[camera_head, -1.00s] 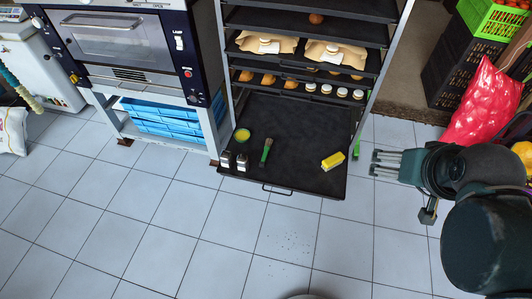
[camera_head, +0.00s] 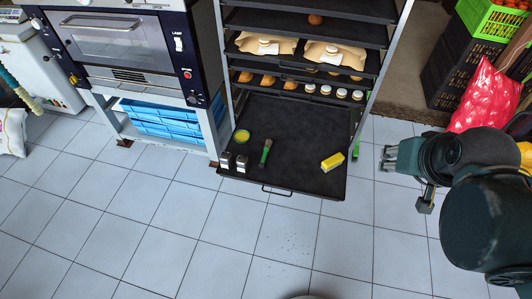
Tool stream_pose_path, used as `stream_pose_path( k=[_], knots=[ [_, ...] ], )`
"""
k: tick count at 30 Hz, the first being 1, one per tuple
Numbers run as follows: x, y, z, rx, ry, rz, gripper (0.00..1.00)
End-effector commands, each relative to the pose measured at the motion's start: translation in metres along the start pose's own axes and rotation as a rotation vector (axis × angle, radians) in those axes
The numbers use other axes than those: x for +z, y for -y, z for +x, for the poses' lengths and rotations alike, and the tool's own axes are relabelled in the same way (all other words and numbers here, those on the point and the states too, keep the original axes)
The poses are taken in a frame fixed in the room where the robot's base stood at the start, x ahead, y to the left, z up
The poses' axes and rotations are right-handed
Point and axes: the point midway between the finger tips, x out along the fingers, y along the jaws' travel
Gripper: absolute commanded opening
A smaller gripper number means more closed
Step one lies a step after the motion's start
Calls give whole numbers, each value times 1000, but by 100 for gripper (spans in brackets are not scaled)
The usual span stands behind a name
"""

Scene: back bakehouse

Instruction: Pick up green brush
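The green brush (camera_head: 265,152) lies on the black pulled-out tray (camera_head: 300,125) at the bottom of the rack, left of the tray's middle. Its dark bristle end points to the front. My gripper (camera_head: 384,158) is to the right of the tray, apart from it and well away from the brush. Its fingers appear foreshortened, and their opening is hard to make out. Nothing shows between them.
Shelves with bread and jars stand above. Tiled floor in front is clear.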

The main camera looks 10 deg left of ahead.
Motion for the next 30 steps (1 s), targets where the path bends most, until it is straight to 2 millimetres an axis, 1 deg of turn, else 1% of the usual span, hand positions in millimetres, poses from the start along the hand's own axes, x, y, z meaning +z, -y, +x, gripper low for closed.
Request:
stream_pose_path(
  k=[3, 14, 23, 30],
  knots=[
    [-13, 6, 6, -8, 17, 2, 30],
    [-51, 31, 31, -29, 73, 8, 30],
    [-79, 54, 58, -43, 120, 13, 30],
    [-100, 74, 84, -52, 158, 16, 30]
  ],
)
